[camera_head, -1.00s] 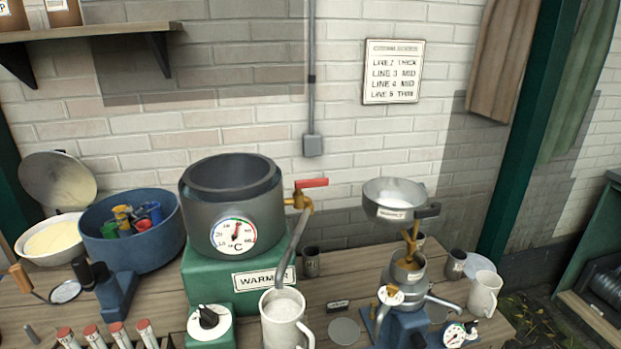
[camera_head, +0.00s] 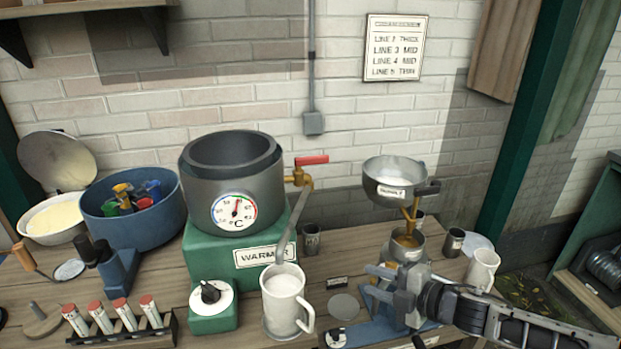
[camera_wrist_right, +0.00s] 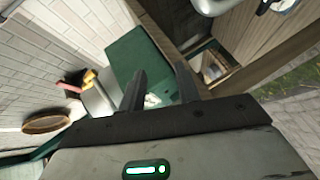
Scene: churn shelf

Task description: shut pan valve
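The pan valve is a brass tap (camera_head: 300,177) with a red lever (camera_head: 311,160) on the right side of the grey warming pan (camera_head: 210,160). The lever lies level, pointing right. A grey spout (camera_head: 290,232) slants down from the tap to a white mug (camera_head: 284,298) holding pale liquid; I cannot tell whether any is flowing. My right gripper (camera_head: 368,285) is open and empty, low and right of the valve, in front of the separator. Its two dark fingers (camera_wrist_right: 160,85) are apart in the right wrist view. My left gripper is out of view.
A separator with a steel bowl (camera_head: 395,183) stands right, partly hidden by my arm. A dark cup (camera_head: 311,238) is behind the spout. A blue tub (camera_head: 165,210) and several red-capped tubes (camera_head: 125,315) are left.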

